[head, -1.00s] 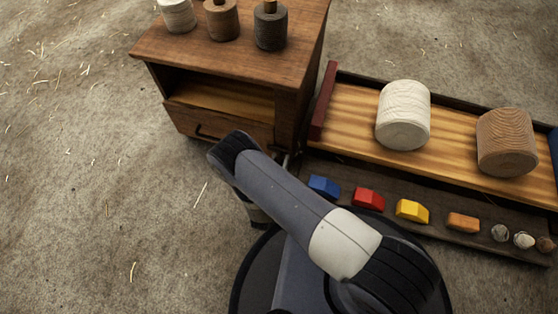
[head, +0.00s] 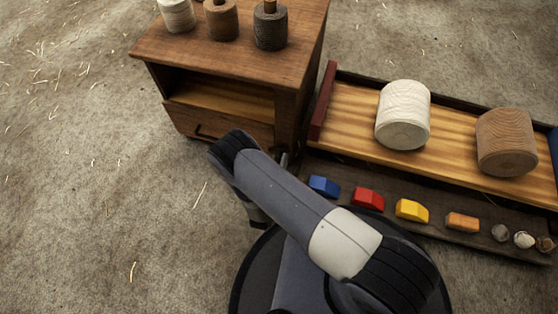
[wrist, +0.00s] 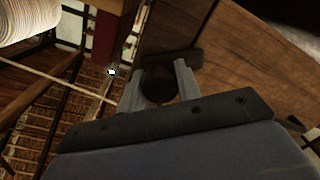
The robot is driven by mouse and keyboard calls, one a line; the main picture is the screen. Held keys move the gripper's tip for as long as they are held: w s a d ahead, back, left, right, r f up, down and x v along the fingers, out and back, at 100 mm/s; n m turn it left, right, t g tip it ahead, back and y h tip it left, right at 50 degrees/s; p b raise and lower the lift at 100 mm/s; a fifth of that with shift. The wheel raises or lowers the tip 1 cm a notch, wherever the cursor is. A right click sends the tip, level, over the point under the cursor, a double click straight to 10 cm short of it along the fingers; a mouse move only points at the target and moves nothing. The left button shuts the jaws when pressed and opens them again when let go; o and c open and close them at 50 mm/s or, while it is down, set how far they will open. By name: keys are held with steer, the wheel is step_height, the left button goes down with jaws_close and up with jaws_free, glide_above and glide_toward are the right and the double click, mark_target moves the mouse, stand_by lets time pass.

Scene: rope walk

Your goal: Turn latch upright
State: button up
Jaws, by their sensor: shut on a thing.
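The latch (wrist: 172,63) shows in the wrist view as a short dark bar against the brown wooden cabinet (head: 235,58). My gripper (wrist: 160,70) has its two grey fingers on either side of the bar's middle, shut on it. The bar lies across the picture, slightly tilted; its true angle on the cabinet is hard to tell from this view. A dark round shape shows between the fingers. In the head view my arm hides the latch, and only a small grey bit of the gripper shows beside the cabinet's lower right corner.
Spools stand on the cabinet top; its drawer (head: 217,122) is below an open shelf. To the right is a wooden tray with a white roll (head: 403,115) and a brown roll (head: 506,142). Blue, red, yellow and orange blocks and several stones lie in front. The floor at left is clear.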

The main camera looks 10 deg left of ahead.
steer(key=n, duration=0.6)
steer(key=shift+a, duration=0.1)
steer(key=n, duration=0.5)
steer(key=shift+h, duration=0.3)
steer(key=shift+f+n, duration=0.1)
steer(key=shift+n, duration=0.3)
steer(key=o, duration=0.9)
steer(key=shift+o, duration=0.2)
steer(key=shift+s, duration=0.15)
